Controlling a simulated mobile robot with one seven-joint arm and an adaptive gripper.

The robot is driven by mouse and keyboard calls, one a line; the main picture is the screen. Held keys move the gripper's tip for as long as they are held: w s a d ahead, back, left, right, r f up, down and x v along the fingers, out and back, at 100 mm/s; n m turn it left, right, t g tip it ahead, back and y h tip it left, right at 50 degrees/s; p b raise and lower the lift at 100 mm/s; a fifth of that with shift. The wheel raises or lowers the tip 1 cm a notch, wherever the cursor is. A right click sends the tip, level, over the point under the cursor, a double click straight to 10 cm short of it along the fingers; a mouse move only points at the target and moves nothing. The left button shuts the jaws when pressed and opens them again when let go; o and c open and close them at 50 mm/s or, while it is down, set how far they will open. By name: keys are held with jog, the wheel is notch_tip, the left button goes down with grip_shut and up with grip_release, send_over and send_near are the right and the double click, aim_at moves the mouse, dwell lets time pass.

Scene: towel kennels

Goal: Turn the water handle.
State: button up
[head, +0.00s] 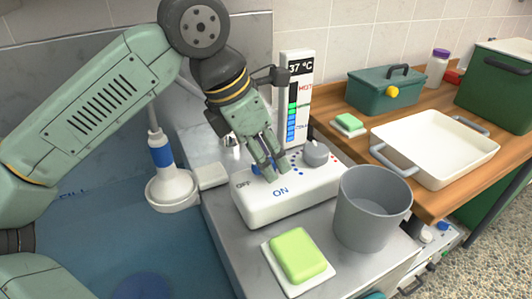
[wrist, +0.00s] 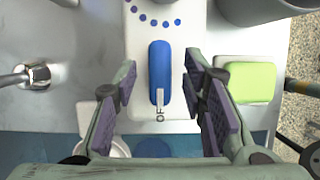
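The water handle shows in the wrist view as a blue lever (wrist: 159,70) with a pale pointer at its lower end, mounted on a white control box (wrist: 138,45). It lies lengthwise between my two fingers, with a gap on each side. In the head view the white control box (head: 310,190) bears OFF and ON marks, and my gripper (head: 270,172) is over it, mostly hiding the handle. My gripper (wrist: 163,68) is open around the handle. Whether the fingertips are low enough to flank it is hard to tell.
A grey knob (head: 316,153) with red and blue dots stands beside the gripper. A gauge (head: 297,95) reads 37 °C. A grey bucket (head: 372,212) and green soap (head: 299,254) are close right and in front. A shower head (head: 172,188) is left, by a blue water basin (head: 130,240).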

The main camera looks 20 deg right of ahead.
jog(key=v, duration=1.2)
jog(key=shift+d, duration=0.1)
